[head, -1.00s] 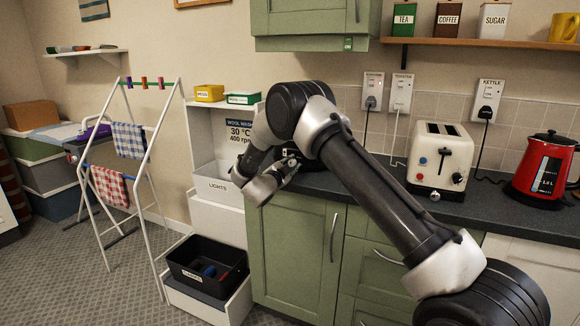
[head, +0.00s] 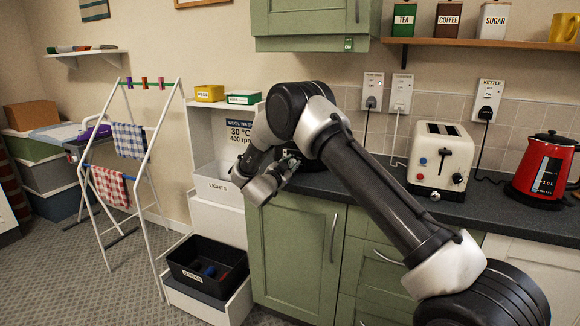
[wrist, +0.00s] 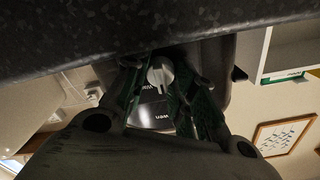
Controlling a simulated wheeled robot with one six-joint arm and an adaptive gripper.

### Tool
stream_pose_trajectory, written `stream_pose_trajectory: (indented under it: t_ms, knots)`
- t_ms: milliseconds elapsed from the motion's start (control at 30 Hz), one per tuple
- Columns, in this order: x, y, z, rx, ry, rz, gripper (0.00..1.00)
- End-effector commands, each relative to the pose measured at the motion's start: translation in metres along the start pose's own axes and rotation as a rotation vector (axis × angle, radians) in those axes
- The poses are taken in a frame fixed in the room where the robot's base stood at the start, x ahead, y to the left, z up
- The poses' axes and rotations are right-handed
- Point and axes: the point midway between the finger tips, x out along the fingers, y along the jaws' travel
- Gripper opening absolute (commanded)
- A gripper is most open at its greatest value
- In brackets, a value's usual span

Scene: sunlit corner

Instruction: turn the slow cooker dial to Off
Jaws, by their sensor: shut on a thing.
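The slow cooker is a dark, rounded body (wrist: 214,62) in the wrist view, seen upside down below the counter's dark edge. Its pale grey dial (wrist: 160,72) sits between the two fingers of my gripper (wrist: 161,90), which is shut on it. In the head view my gripper (head: 289,165) is at the counter's left end, against the dark cooker, which my arm mostly hides. The dial is hidden there.
A cream toaster (head: 440,158) and red kettle (head: 545,165) stand on the dark counter (head: 345,187) to the right. A white shelf unit with a LIGHTS bin (head: 212,187) stands close left of my gripper. A drying rack (head: 153,165) stands farther left.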

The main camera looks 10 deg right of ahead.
Motion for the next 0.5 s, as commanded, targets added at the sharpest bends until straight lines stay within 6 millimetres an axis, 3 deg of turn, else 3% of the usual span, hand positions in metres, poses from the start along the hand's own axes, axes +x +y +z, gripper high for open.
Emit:
stream_pose_trajectory:
  t_ms: [167,200,300,500]
  knots:
    - [-0.0007,0.0009,0.0016,-0.001,-0.003,0.001,0.03]
    - [-0.0007,0.0009,0.0015,-0.001,-0.003,0.001,0.34]
    - [-0.0006,0.0007,0.0012,0.000,-0.002,0.001,0.49]
    - [-0.0002,0.0004,0.0006,0.001,-0.001,0.001,0.49]
